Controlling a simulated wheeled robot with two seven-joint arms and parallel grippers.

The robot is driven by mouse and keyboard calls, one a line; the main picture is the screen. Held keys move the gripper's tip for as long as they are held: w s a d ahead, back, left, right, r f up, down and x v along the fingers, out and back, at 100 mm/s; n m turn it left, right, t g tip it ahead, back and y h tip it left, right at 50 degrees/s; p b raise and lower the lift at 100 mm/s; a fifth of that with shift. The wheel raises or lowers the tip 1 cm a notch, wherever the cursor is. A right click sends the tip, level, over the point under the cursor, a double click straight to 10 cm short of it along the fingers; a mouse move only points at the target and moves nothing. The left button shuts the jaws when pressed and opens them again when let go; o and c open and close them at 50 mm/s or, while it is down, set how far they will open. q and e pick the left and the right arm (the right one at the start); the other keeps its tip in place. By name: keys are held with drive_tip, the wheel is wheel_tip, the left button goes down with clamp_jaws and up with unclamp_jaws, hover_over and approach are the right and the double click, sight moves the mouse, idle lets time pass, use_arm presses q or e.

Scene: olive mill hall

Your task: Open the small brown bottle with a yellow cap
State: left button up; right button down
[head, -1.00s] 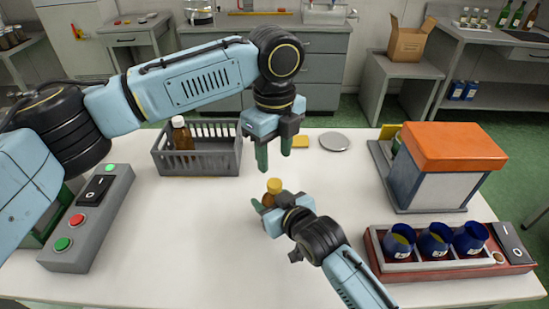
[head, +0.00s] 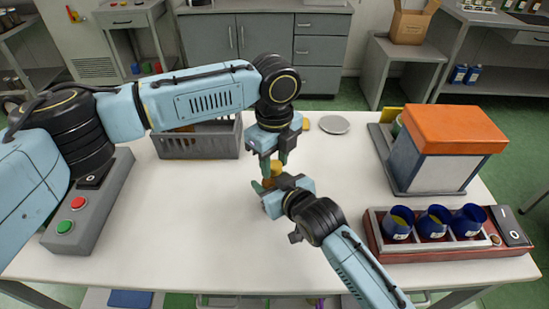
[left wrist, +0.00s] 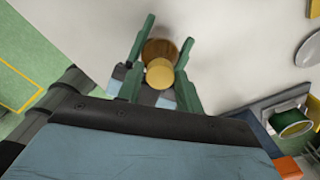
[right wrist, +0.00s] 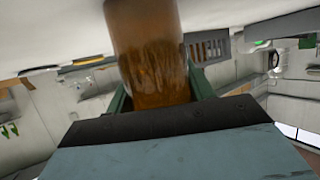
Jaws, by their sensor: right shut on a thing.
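The small brown bottle with its yellow cap (head: 273,170) is upright near the middle of the table. My right gripper (head: 268,186) is shut on its body, and the brown body (right wrist: 150,55) fills the middle of the right wrist view. My left gripper (head: 276,163) points down right over the cap. In the left wrist view the yellow cap (left wrist: 160,73) sits between its two green fingers, with a gap on each side, so it is open. The cap is on the bottle. In the head view the fingers hide part of the bottle.
A grey crate (head: 185,146) stands behind, partly covered by my left arm. A grey button panel (head: 85,215) is at left. An orange-topped machine (head: 450,150) and a red tray with blue cups (head: 437,249) stand at right. A round grey disc (head: 334,124) lies behind. The front table is clear.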

use_arm(q)
drive_tip(key=c, duration=0.7)
drive_tip(key=o, duration=1.1)
drive_tip(key=shift+r, duration=0.15)
drive_tip(key=shift+r, duration=2.15)
use_arm(e)
drive_tip(key=shift+c, duration=2.4)
unclamp_jaws()
